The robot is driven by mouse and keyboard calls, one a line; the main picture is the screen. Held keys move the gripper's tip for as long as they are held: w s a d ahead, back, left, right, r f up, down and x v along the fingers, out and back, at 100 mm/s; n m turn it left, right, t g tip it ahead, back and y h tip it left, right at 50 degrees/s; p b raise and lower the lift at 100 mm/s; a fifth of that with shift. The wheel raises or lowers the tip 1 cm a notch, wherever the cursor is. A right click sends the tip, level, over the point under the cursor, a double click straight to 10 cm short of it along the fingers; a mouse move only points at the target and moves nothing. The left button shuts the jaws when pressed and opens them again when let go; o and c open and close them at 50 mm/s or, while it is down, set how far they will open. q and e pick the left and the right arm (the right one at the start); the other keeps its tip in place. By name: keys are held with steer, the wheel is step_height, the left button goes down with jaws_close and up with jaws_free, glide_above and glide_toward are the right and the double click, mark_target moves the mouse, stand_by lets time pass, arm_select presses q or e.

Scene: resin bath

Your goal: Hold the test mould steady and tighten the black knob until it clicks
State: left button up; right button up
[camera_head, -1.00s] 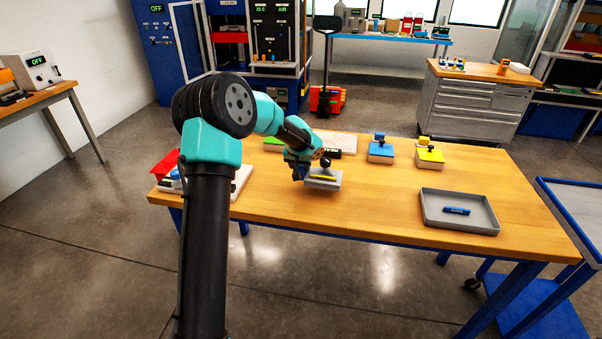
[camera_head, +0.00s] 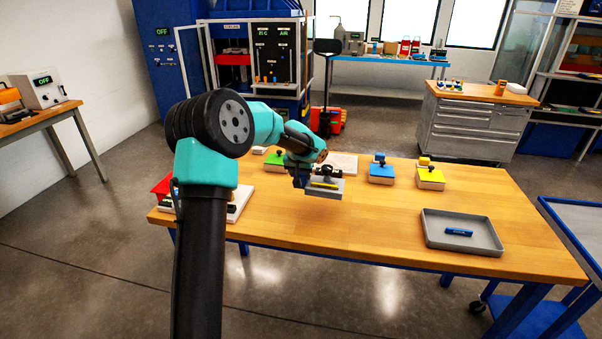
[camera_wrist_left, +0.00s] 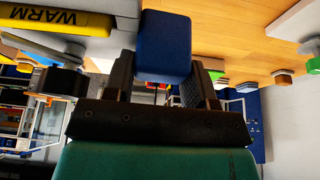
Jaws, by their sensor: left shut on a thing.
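The test mould (camera_head: 322,192) is a grey block with a yellow strip on top, over the middle of the bench near its far side. It seems to be a little above the bench top. The black knob (camera_head: 327,170) stands on it. My left gripper (camera_head: 300,177) is at the mould's left side. In the left wrist view, my left gripper (camera_wrist_left: 160,85) is shut on a blue block (camera_wrist_left: 164,45), seemingly the mould's grip. The yellow label (camera_wrist_left: 55,19) there reads WARM, and a dark knob (camera_wrist_left: 55,80) shows beside the mould. My right gripper is not in view.
Green (camera_head: 274,163), blue (camera_head: 381,175) and yellow (camera_head: 431,179) moulds stand along the bench's far side. A grey tray (camera_head: 430,236) with a blue object (camera_head: 459,232) is at right. A red item (camera_head: 163,187) lies at left. The bench's front middle is clear.

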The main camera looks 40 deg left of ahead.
arm_select(q)
step_height(320, 180, down, 9)
steer(key=shift+r, duration=0.2)
stand_by(0.3)
steer(key=shift+f, duration=0.4)
steer(key=shift+f, duration=0.25)
stand_by(0.5)
